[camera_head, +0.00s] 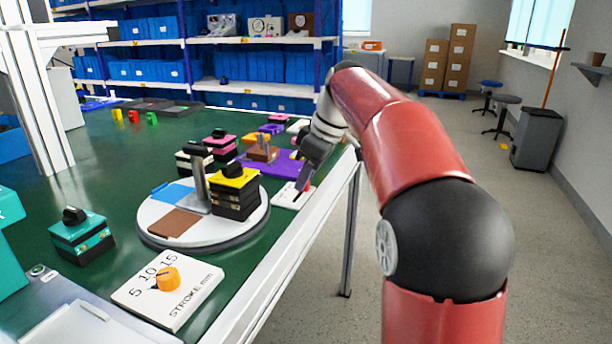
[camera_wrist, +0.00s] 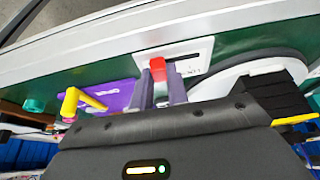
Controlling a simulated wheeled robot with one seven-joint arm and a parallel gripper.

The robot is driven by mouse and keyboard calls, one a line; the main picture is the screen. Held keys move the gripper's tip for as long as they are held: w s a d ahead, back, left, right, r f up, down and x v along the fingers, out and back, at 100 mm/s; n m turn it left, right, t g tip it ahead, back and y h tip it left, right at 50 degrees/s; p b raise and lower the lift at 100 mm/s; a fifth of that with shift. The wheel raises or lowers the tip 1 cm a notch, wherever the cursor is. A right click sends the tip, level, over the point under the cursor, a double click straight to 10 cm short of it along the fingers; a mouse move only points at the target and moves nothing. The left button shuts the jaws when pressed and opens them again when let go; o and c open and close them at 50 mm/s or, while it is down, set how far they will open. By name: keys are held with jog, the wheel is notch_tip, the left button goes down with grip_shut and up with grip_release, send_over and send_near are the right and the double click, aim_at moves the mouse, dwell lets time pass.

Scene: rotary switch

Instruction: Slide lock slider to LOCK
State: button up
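The lock slider is a red knob (camera_wrist: 158,68) on a white plate (camera_wrist: 200,48) with a dark slot, in the upper middle of the wrist view. The slot shows to the right of the knob. My gripper (camera_wrist: 160,88) has its two grey fingers close together, one on each side of the red knob, and looks shut on it. In the head view my gripper (camera_head: 301,188) reaches down over the white plate (camera_head: 285,198) at the table's right edge. Any LOCK lettering is hidden or too small to read.
A purple panel (camera_wrist: 105,97) with a yellow handle (camera_wrist: 82,101) lies left of the plate in the wrist view. A round white turntable (camera_head: 160,212) with stacked blocks stands near it. A white STROKE dial plate (camera_head: 167,288) lies nearer. The aisle right of the table is clear.

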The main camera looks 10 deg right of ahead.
grip_shut()
jog(key=shift+s+a+b, duration=0.45)
jog(key=shift+s+a, duration=0.2)
jog(key=shift+s, duration=0.25)
jog(key=shift+s+a+b, duration=0.4)
jog(key=shift+s+a, duration=0.25)
jog(key=shift+s, duration=0.2)
jog(key=o, duration=0.8)
grip_release()
jog(key=p+v, duration=0.1)
jog(key=v, duration=0.7)
jog(key=shift+p, duration=0.35)
jog(key=shift+a, duration=0.1)
